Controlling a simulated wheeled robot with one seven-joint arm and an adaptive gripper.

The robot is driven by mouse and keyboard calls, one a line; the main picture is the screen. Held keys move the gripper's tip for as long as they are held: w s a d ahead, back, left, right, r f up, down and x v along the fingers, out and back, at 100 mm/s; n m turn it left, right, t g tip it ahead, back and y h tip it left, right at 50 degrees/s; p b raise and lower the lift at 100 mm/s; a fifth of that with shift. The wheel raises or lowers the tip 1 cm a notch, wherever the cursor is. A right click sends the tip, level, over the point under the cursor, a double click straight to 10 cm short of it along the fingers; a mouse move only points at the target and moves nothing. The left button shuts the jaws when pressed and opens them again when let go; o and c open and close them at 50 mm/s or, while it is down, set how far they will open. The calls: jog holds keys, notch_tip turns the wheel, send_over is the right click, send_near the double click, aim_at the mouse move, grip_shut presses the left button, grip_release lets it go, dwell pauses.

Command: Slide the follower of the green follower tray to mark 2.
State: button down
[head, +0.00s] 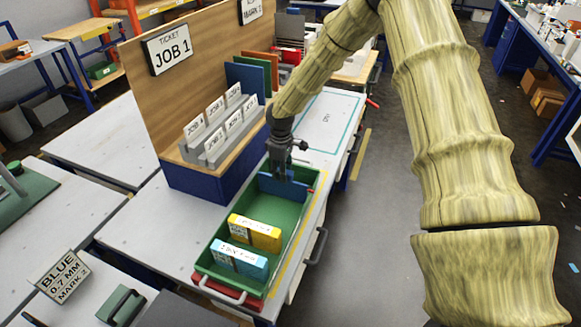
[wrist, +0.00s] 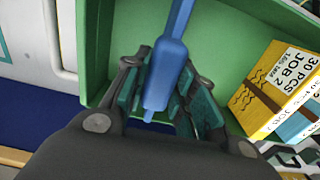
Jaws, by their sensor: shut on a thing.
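The green follower tray (head: 222,217) lies lengthwise on the bench, and its green floor also shows in the wrist view (wrist: 230,30). Its blue follower (head: 284,186) stands across the tray near the far end. In the wrist view the follower (wrist: 176,50) appears as a narrow blue bar between the fingers. My gripper (head: 283,172) is over the follower from above; its fingers (wrist: 165,100) are shut on it. A yellow box (head: 254,232) and a light blue box (head: 239,261) sit at the near end, with bare floor between them and the follower. I cannot read marks along the tray.
A card holder (head: 214,132) with several job cards stands left of the tray, before a wooden board (head: 195,75) with a JOB 1 ticket. A card at lower left reads BLUE 0.7 MM MARK 2 (head: 62,277). A white outlined area (head: 322,122) lies beyond the tray.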

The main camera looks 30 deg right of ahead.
jog(key=s+a+b, duration=0.1)
jog(key=s+a, duration=1.8)
jog(key=a, duration=0.2)
jog(key=shift+s+a+f, duration=0.15)
jog(key=shift+a, duration=0.2)
jog(key=c, duration=1.2)
grip_release()
jog(key=shift+o, duration=0.2)
notch_tip(320, 180, up, 12)
